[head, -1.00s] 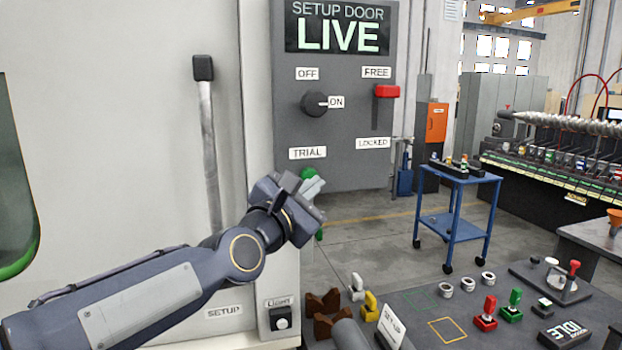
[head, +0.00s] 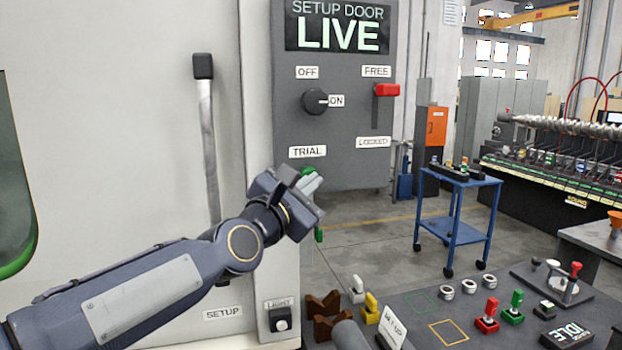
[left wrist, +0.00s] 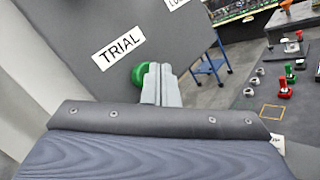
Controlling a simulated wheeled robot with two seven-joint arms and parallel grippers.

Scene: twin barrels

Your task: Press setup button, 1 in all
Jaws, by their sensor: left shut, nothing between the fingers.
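A green button (head: 305,171) sits under the TRIAL label on the grey panel and is partly covered by my left gripper (head: 312,184). In the left wrist view the green button (left wrist: 138,75) shows just left of the shut, empty fingers (left wrist: 158,76). The fingertips overlap its edge in that view; I cannot tell whether they touch it. A SETUP label (head: 223,313) is on the pale machine front below my left arm; no button shows beside it, and the area above it is partly hidden by the arm. My right gripper is not in view.
The panel (head: 350,150) carries a LIVE display (head: 338,35), a black knob (head: 315,101) at ON and a red lever (head: 386,90) by FREE. A LIGHT button (head: 281,324) is below. A cluttered table (head: 415,300) and blue cart (head: 450,228) stand right.

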